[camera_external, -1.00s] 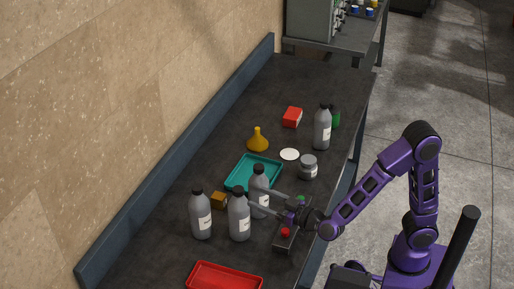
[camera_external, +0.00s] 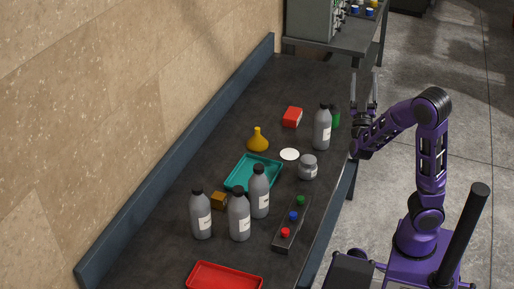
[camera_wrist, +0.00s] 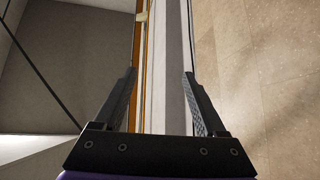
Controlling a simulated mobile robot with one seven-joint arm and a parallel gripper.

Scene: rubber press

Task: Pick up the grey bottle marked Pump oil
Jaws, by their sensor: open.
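Several grey bottles with black caps and white labels stand upright on the dark bench. Three are grouped near the front: a left bottle (camera_external: 201,217), a middle bottle (camera_external: 239,216) and a right bottle (camera_external: 259,194). Another grey bottle (camera_external: 322,129) stands farther back, near the right edge. The label text is too small to read, so I cannot tell which is Pump oil. My gripper (camera_external: 365,88) is raised at the bench's right edge, right of the back bottle, fingers pointing up. In the wrist view my gripper (camera_wrist: 161,75) is open and empty, with no bottle in sight.
On the bench (camera_external: 160,262) are a teal tray (camera_external: 232,186), a red tray (camera_external: 224,278), a button box (camera_external: 279,244), a grey jar (camera_external: 308,168), a yellow funnel (camera_external: 257,142), a red box (camera_external: 292,117), a brown block (camera_external: 218,200) and a green item (camera_external: 335,118). A wall (camera_external: 130,100) runs along the left.

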